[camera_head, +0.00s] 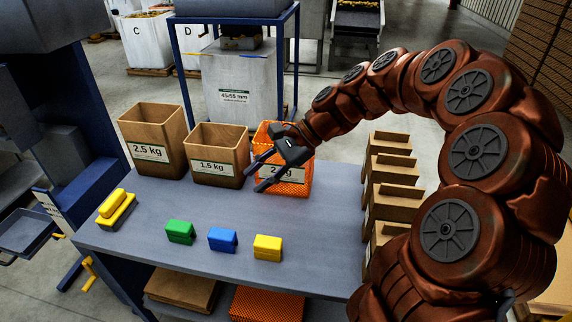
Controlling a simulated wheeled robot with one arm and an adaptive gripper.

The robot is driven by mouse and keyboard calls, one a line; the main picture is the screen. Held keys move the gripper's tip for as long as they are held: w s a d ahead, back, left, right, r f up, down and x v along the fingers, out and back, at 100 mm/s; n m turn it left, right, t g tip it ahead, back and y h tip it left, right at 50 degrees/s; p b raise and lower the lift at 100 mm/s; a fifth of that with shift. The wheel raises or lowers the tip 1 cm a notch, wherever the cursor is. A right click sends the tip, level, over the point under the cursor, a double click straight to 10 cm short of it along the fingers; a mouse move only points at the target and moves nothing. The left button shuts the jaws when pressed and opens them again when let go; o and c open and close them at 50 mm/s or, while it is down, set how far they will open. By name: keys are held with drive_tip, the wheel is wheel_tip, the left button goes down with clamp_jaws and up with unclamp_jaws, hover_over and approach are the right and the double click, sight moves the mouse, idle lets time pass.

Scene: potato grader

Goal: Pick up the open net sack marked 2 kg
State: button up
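The orange net sack (302,181) stands upright and open-topped at the back right of the grey table. Its white label reads 2 and part of "kg"; my gripper covers some of the label and of the left side. My gripper (257,177) is in front of the sack in this view, its two dark fingers spread apart and pointing left. Nothing shows between the fingers. I cannot tell whether the gripper touches the sack or how far above the table it is.
Brown bags marked 2.5 kg (152,142) and 1.5 kg (218,155) stand left of the sack. Green (180,232), blue (222,239) and yellow (267,247) blocks lie along the front of the table (195,208). Cardboard boxes (393,170) line its right side.

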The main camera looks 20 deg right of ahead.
drive_tip(key=w+d+f+m+t+y, duration=0.1)
drive_tip(key=w+d+f+m+t, duration=0.15)
drive_tip(key=w+d+m, duration=0.5)
drive_tip(key=w+d+f+m+t+y, duration=0.1)
drive_tip(key=w+d+m+t, duration=0.25)
drive_tip(key=d, duration=0.65)
drive_tip(key=p+x, duration=0.1)
drive_tip(key=x, duration=0.2)
drive_tip(key=p+x, duration=0.1)
drive_tip(key=x, duration=0.2)
drive_tip(key=shift+w+a+r, duration=0.15)
drive_tip(key=shift+w, duration=0.2)
drive_tip(key=shift+w+a, duration=0.15)
clamp_jaws()
